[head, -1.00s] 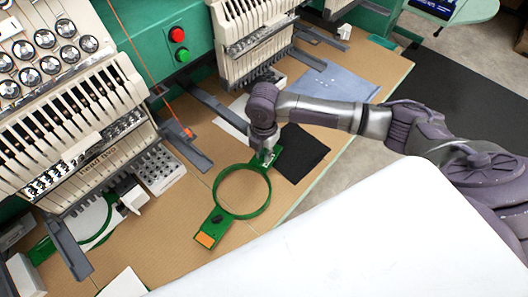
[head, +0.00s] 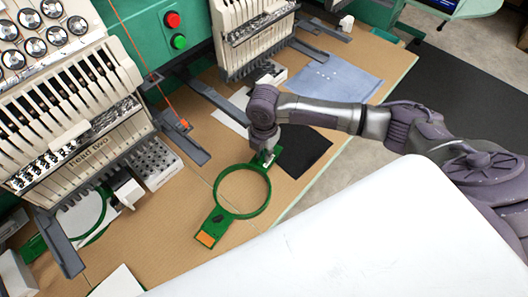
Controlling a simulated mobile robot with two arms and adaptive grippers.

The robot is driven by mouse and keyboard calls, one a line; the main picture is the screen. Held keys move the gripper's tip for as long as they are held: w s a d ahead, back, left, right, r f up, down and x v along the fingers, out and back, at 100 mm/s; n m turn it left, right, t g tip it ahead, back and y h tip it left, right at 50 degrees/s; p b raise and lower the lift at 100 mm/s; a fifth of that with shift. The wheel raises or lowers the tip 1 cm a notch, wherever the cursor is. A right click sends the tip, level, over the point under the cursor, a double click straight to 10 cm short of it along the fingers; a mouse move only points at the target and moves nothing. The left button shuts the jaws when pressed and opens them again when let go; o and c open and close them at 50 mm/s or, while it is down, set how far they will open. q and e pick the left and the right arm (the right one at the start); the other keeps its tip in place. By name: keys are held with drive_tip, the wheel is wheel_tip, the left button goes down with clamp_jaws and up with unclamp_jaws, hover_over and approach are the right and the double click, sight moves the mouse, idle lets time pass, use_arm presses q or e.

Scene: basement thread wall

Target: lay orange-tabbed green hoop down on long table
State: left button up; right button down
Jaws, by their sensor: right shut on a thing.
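The green hoop (head: 221,211) has an orange tab (head: 206,238) at its lower left end. It is over the brown long table (head: 330,51), near the front edge. My right gripper (head: 267,158) is shut on the hoop's upper right end, partly hidden under my wrist. The hoop looks about level and close to the tabletop. I cannot tell whether it touches. My left gripper is not in view.
A black cloth (head: 306,150) lies right of the gripper, and a blue cloth (head: 338,76) lies beyond. Embroidery heads (head: 82,115) with grey arms stand along the back. Another green hoop (head: 92,217) is at left. A white panel (head: 340,235) fills the front.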

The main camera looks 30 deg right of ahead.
drive_tip(key=shift+f, duration=0.15)
drive_tip(key=c, duration=1.1)
unclamp_jaws()
wheel_tip(320, 180, up, 12)
